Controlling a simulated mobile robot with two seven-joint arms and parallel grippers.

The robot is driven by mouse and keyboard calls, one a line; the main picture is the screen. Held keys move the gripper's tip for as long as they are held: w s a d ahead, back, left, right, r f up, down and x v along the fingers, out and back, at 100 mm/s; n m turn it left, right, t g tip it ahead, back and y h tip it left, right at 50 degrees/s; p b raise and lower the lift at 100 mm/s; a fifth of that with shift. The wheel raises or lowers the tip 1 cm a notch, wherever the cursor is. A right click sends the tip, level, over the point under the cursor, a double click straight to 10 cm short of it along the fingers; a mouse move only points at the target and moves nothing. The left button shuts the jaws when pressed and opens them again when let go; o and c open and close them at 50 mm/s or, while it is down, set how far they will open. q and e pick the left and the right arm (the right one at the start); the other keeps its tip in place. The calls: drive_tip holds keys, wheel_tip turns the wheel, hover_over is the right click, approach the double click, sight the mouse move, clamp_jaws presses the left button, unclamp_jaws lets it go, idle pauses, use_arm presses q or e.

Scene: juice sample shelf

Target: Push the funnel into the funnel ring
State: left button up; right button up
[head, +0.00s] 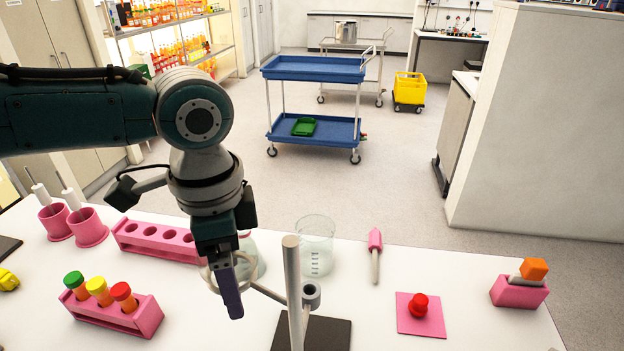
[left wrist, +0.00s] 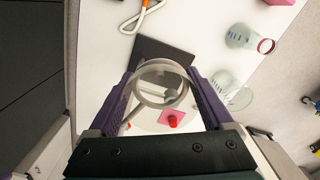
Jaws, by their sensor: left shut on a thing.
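My left gripper (head: 228,288) points down over the table, left of the stand's upright rod (head: 293,290). In the left wrist view its purple fingers (left wrist: 160,88) are shut on a clear round funnel (left wrist: 148,97), one on each side of the rim. In the head view the gripper hides most of the funnel. A pale loop (head: 210,281) shows beside the fingers; I cannot tell whether it is the funnel's rim or the funnel ring. A thin arm (head: 267,292) runs from the stand's clamp (head: 311,294) toward the gripper. My right gripper is not in view.
The stand's dark base (head: 325,334) lies at the front. A beaker (head: 316,248) and a flask (head: 250,262) stand just behind. A pink tube rack (head: 148,317) with capped tubes is at left; a red-knobbed pink mat (head: 408,322) is at right.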

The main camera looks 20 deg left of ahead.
use_arm(q)
drive_tip(key=o, duration=1.1)
drive_tip(key=shift+r, duration=0.1)
